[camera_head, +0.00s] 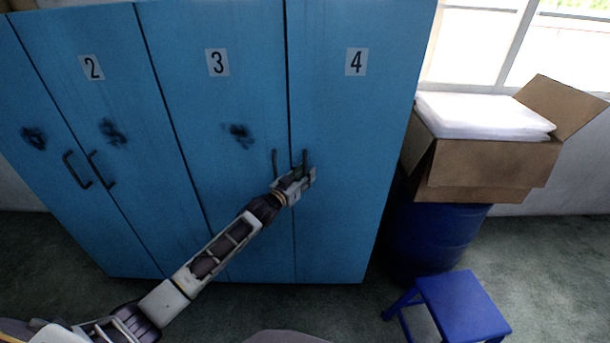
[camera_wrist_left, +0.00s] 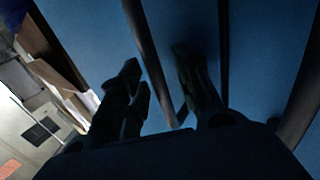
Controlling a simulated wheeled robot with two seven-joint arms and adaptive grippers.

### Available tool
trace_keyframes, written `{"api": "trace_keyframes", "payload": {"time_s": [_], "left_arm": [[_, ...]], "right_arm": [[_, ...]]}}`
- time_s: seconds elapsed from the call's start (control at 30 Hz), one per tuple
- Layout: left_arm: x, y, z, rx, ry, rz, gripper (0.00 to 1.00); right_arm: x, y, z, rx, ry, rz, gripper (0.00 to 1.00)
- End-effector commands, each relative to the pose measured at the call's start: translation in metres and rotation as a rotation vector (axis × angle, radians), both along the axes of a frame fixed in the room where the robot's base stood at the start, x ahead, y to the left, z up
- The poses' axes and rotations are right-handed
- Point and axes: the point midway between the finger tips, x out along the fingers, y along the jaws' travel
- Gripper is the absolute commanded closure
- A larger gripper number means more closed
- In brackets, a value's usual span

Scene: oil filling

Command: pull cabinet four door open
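Cabinet door four (camera_head: 345,120) is blue with a white "4" label and looks shut, flush with door three (camera_head: 220,110). Its dark vertical bar handle (camera_head: 305,158) is near the door's left edge. My left gripper (camera_head: 304,175) is at the lower part of this handle. In the left wrist view, its dark fingers (camera_wrist_left: 158,75) are spread, with the handle bar (camera_wrist_left: 148,50) passing between them. Contact with the bar is too dark to tell. Door three's handle (camera_head: 275,162) is just left of the gripper; it also shows in the wrist view (camera_wrist_left: 223,45). My right gripper is not visible.
Right of the cabinet, an open cardboard box (camera_head: 490,168) with white contents sits on a blue barrel (camera_head: 435,235). A blue stool (camera_head: 462,305) stands in front on the right. Green floor (camera_head: 330,305) is free before door four.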

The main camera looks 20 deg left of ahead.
Motion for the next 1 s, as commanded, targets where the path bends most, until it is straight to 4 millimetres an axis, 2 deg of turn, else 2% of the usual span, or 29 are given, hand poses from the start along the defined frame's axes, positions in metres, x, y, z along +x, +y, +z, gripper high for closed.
{"api": "trace_keyframes", "payload": {"time_s": [0.37,0.4,0.67,1.0], "left_arm": [[0.0025,-0.0010,0.0000,0.000,0.000,0.000,0.66],[0.0025,-0.0010,0.0000,0.000,0.000,0.000,0.68],[0.0024,-0.0010,0.0000,0.000,0.000,0.000,1.00],[0.0023,-0.0010,-0.0001,0.000,0.000,0.000,1.00]], "right_arm": [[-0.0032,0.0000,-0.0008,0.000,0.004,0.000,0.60],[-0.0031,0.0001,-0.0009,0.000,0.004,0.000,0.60],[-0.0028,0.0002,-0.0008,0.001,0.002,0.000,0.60],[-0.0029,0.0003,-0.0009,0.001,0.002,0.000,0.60]]}}
